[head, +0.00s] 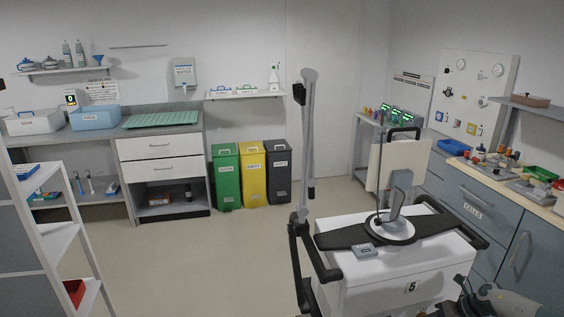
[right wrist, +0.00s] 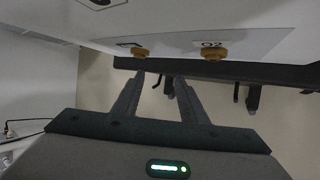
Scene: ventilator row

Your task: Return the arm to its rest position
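My right gripper (right wrist: 158,78) shows in the right wrist view with its two fingers apart and nothing seen between them. The fingers point towards a white panel (right wrist: 215,22) with two brass-coloured fittings; the right one is labelled O2 (right wrist: 212,52). The left fitting (right wrist: 138,52) is just above the left fingertip in the picture; I cannot tell whether they touch. In the head view part of my right arm (head: 505,299) shows at the bottom right, beside the white ventilator cart marked 5 (head: 385,289); the gripper itself is not visible there. My left arm is not in view.
The cart carries a black handle rail (head: 327,268) and a tall grey pole arm (head: 308,140). Blue-grey cabinets (head: 480,215) stand close on the right. A white shelf rack (head: 58,240) is at the left. The floor (head: 190,265) between is clear.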

